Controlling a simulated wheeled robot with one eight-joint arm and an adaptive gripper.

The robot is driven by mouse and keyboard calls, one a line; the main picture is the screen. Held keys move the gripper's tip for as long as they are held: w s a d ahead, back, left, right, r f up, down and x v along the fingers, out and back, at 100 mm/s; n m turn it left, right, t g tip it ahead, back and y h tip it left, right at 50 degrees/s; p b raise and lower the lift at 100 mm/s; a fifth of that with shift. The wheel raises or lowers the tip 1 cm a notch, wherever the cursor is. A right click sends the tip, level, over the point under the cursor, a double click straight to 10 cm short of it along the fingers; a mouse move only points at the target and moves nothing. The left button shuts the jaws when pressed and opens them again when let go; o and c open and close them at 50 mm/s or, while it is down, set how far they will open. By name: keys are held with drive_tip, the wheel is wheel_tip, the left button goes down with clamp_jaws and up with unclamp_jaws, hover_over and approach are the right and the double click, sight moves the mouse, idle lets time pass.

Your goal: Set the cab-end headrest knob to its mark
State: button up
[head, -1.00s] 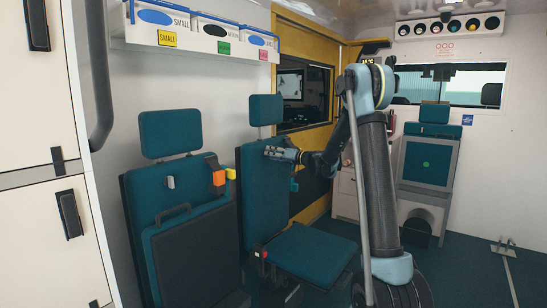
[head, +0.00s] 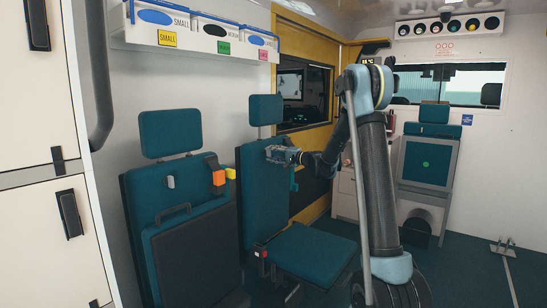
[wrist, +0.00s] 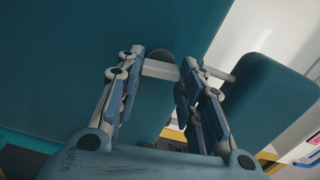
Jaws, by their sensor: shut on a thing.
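The cab-end seat has a teal backrest (head: 258,190) and a headrest (head: 266,110) above it. In the wrist view the headrest (wrist: 270,110) is at the right and the backrest (wrist: 60,50) fills the left. My gripper (head: 269,153) is at the upper backrest. In the wrist view my gripper (wrist: 161,66) has its fingers on both ends of a pale bar-shaped knob (wrist: 160,69), shut on it. A dark rounded piece shows just beyond the bar. My gripper hides the knob in the head view. I cannot make out the mark.
A nearer seat (head: 183,235) with its own headrest (head: 170,132) and a small pale knob (head: 170,182) stands to the left. A yellow-framed doorway is behind my arm. Open floor (head: 450,275) lies at the right.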

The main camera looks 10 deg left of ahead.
drive_tip(key=shift+w+d+m, duration=0.15)
drive_tip(key=shift+m, duration=0.55)
drive_tip(key=shift+f, duration=0.1)
drive_tip(key=o, duration=1.1)
drive_tip(key=shift+c, duration=0.2)
drive_tip(key=v, duration=1.2)
